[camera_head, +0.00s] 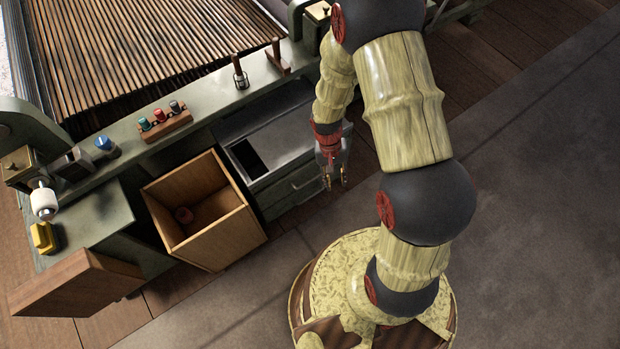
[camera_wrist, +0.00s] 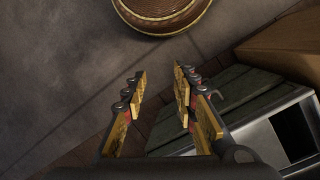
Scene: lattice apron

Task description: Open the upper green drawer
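The green cabinet (camera_head: 272,135) stands at the middle of the head view, with a grey metal top that has a dark rectangular opening. Its upper green drawer (camera_head: 284,193) faces the floor side and looks shut, with a small handle on its front. In the wrist view, the green front (camera_wrist: 222,106) lies right of the fingers, with a dark handle (camera_wrist: 237,87) on it. My gripper (camera_head: 336,183) hangs just right of the drawer front, pointing down. In the wrist view my gripper (camera_wrist: 161,74) has its fingers apart, with only floor between the tips. It is not touching the handle.
An open wooden bin (camera_head: 205,210) with a small reddish thing inside stands left of the cabinet. A green bench rail behind holds a wooden rack (camera_head: 166,126) of coloured spools. Another wooden box (camera_head: 75,283) is at lower left. Free grey floor (camera_head: 540,200) lies to the right.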

